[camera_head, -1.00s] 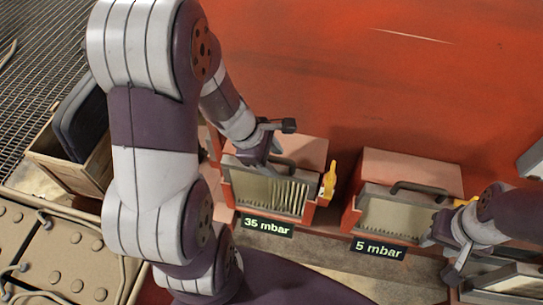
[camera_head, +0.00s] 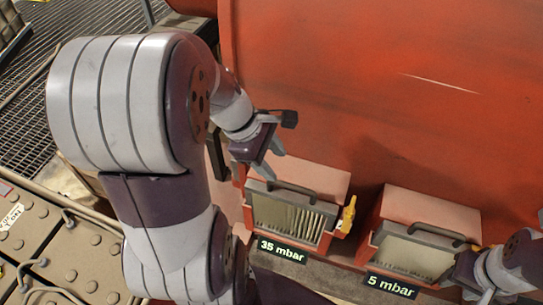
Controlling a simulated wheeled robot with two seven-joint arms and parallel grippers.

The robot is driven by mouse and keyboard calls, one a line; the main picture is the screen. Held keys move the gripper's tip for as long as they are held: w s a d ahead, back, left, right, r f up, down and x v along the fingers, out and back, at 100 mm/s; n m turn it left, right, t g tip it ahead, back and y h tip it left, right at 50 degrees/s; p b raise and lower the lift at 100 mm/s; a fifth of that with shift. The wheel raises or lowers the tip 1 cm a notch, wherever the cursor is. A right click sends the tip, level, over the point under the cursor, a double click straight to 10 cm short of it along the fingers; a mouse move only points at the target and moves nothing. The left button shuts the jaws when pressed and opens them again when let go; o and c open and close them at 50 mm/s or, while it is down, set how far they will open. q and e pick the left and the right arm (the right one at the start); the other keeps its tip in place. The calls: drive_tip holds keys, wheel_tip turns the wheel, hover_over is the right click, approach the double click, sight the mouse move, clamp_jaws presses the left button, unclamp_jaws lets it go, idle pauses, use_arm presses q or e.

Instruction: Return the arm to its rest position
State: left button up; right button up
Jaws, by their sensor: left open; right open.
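My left arm (camera_head: 140,200) comes in from the left and fills much of the left side of the head view. Its gripper (camera_head: 274,160) is open and empty, just above and left of the 35 mbar box (camera_head: 290,215). My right arm (camera_head: 510,265) shows at the lower right edge, beside the 5 mbar box (camera_head: 415,250). Its gripper (camera_head: 480,296) is partly cut off by the lower edge of the picture, and I see nothing held in it.
Labels read 35 mbar (camera_head: 282,251) and 5 mbar (camera_head: 391,286). A tan studded casing (camera_head: 75,260) lies at lower left, metal grating (camera_head: 25,120) at upper left.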

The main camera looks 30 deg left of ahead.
idle(0.3)
use_arm(q)
drive_tip(key=s+d+f+m+g+y, duration=0.1)
drive_tip(key=d+f+m+y, duration=0.3)
drive_tip(key=m, duration=1.6)
wheel_tip(320, 180, down, 2)
drive_tip(key=shift+d+f+m+g, duration=0.1)
drive_tip(key=shift+d+m+g, duration=0.2)
drive_tip(key=shift+d, duration=0.85)
drive_tip(key=shift+s+a, duration=0.1)
